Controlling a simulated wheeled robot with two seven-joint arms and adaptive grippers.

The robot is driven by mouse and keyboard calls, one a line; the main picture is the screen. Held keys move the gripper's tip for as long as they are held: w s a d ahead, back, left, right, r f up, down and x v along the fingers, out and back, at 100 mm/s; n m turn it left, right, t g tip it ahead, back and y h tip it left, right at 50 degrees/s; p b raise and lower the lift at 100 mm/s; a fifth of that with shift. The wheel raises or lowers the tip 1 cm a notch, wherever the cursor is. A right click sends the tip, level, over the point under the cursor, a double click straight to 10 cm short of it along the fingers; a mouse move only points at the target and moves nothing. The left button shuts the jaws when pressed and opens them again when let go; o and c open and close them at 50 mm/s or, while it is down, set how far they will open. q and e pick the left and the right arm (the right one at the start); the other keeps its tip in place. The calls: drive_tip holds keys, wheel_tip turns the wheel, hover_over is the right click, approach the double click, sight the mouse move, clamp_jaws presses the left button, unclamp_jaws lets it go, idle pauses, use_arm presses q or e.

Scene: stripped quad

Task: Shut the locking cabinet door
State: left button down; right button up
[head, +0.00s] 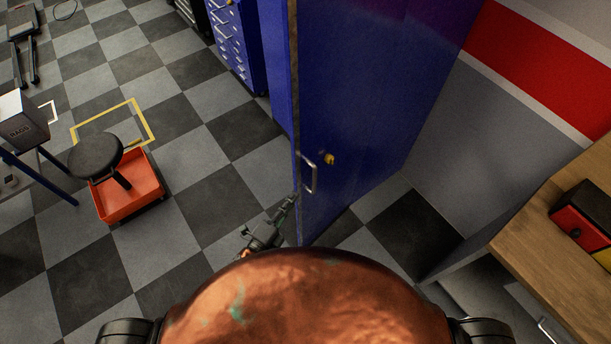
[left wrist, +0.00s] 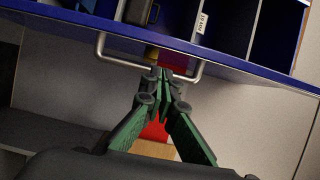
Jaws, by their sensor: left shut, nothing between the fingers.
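The blue cabinet door (head: 375,85) stands open in the head view, its free edge running down toward me. It carries a silver bar handle (head: 309,175) and a small yellow lock piece (head: 328,158). My left gripper (head: 293,198) is shut and empty at the door's near edge, just left of and below the handle. In the left wrist view the shut fingertips (left wrist: 162,72) overlap the gap of the handle (left wrist: 120,62); contact cannot be told. Shelf compartments (left wrist: 225,28) show beyond the blue door edge. My right gripper is not in view.
A red tray (head: 130,195) and black stool (head: 96,156) stand on the checkered floor at left, beside a table with a grey box (head: 20,122). A blue drawer cabinet (head: 235,45) stands behind. A wooden bench (head: 550,230) is at right. Floor left of the door is clear.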

sight(307, 176)
use_arm(q)
drive_tip(key=p+x, duration=0.1)
drive_tip(key=x, duration=0.4)
drive_tip(key=p+x, duration=0.1)
drive_tip(key=x, duration=0.4)
drive_tip(key=shift+r, duration=0.25)
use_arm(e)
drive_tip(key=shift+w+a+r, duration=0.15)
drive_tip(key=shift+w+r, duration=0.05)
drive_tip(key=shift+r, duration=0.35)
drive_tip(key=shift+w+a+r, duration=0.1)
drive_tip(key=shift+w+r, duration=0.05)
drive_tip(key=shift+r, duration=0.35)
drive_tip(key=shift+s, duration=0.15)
